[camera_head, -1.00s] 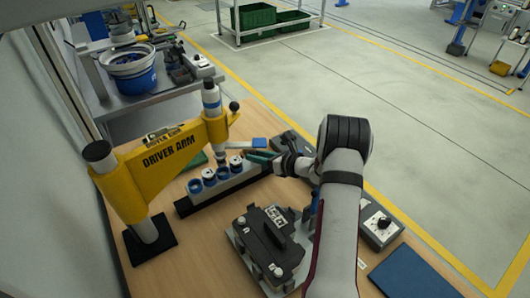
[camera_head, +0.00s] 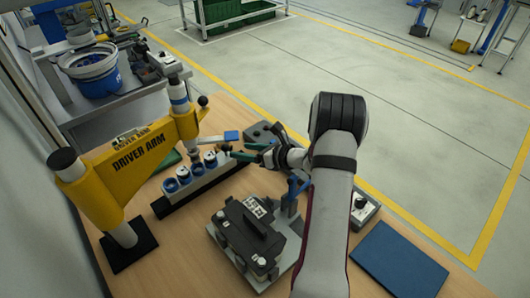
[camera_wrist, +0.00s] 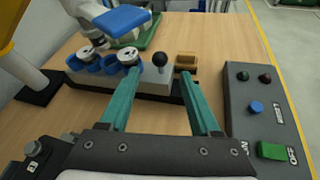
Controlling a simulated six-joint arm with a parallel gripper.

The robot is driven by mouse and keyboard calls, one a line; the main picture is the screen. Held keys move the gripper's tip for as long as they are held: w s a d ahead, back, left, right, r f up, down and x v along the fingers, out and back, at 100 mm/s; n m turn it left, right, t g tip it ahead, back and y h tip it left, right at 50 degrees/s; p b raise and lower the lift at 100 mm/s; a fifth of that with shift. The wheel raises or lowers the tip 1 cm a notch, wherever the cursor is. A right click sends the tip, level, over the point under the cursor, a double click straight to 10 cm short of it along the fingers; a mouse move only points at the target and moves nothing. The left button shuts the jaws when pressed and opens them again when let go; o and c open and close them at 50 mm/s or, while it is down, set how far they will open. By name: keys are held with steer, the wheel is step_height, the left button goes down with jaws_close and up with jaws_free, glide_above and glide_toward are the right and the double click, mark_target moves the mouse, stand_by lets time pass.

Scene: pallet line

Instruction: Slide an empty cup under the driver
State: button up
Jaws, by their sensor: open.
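Several blue cups (camera_head: 171,186) stand in a row on a pale slide block (camera_head: 196,187). In the wrist view, two cups, one at the left and one at the right (camera_wrist: 128,56), hold silver round parts; other cups (camera_wrist: 110,65) show blue rims, their insides unclear. A black ball knob (camera_wrist: 160,60) rises from the block. My gripper (camera_head: 232,148) is open, its teal fingers apart; in the wrist view the gripper (camera_wrist: 158,75) straddles the knob in picture, contact unclear.
A black case on a grey fixture (camera_head: 250,232) stands in front of the row. A grey button box (camera_wrist: 262,115) is at the right of my fingers. A dark blue mat (camera_head: 398,262) lies at front right. A green tray (camera_wrist: 140,32) lies behind the row.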

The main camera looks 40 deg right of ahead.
steer(key=v, duration=1)
